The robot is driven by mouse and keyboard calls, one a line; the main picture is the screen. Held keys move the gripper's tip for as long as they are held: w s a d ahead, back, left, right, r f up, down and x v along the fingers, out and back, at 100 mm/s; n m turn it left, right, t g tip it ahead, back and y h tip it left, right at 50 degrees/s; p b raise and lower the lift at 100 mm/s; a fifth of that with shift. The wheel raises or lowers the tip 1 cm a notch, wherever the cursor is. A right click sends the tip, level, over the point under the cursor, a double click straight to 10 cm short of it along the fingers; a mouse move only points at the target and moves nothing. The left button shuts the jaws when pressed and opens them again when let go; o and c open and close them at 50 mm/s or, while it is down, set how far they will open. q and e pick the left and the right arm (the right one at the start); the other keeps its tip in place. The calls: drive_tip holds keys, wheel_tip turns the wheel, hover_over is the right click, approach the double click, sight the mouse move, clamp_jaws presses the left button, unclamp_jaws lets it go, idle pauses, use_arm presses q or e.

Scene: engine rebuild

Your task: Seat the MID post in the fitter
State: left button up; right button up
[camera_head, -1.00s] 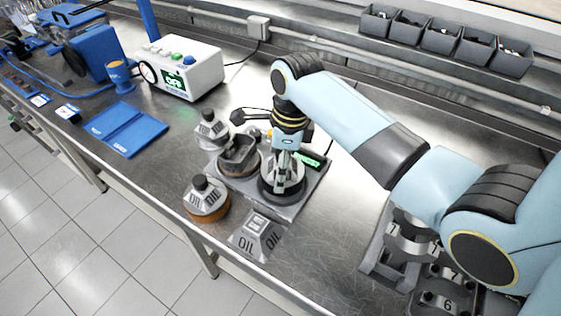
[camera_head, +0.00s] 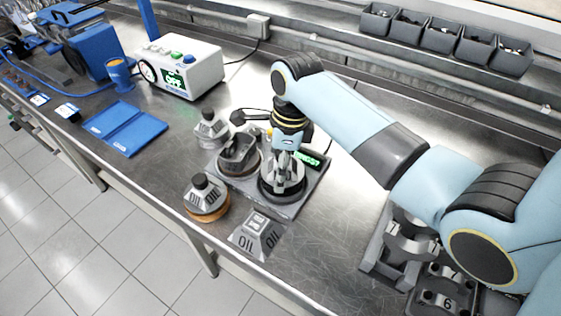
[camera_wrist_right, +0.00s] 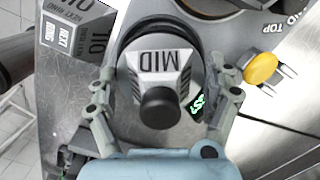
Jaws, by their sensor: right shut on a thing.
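The MID post (camera_wrist_right: 160,65) is a grey faceted block with a black knob. In the right wrist view it sits between my right gripper's fingers (camera_wrist_right: 163,95), over a dark round seat. My right gripper (camera_head: 283,180) is shut on it and points straight down at the right side of the fitter (camera_head: 290,210), a grey plate with a lit green display (camera_head: 308,158). The gripper largely hides the post in the head view. I cannot tell whether the post is fully down. My left gripper is not in view.
A dark open-topped part (camera_head: 238,155) stands on the fitter's left side. A knobbed OIL post (camera_head: 206,195) stands on a brown round base in front. A grey OIL wedge (camera_head: 258,237) is near the table edge. Another knobbed post (camera_head: 211,129) stands behind left.

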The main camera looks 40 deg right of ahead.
drive_tip(key=shift+f, duration=0.4)
idle(0.6)
drive_tip(key=o, duration=1.3)
drive_tip(key=shift+r, duration=0.1)
drive_tip(key=shift+r, duration=3)
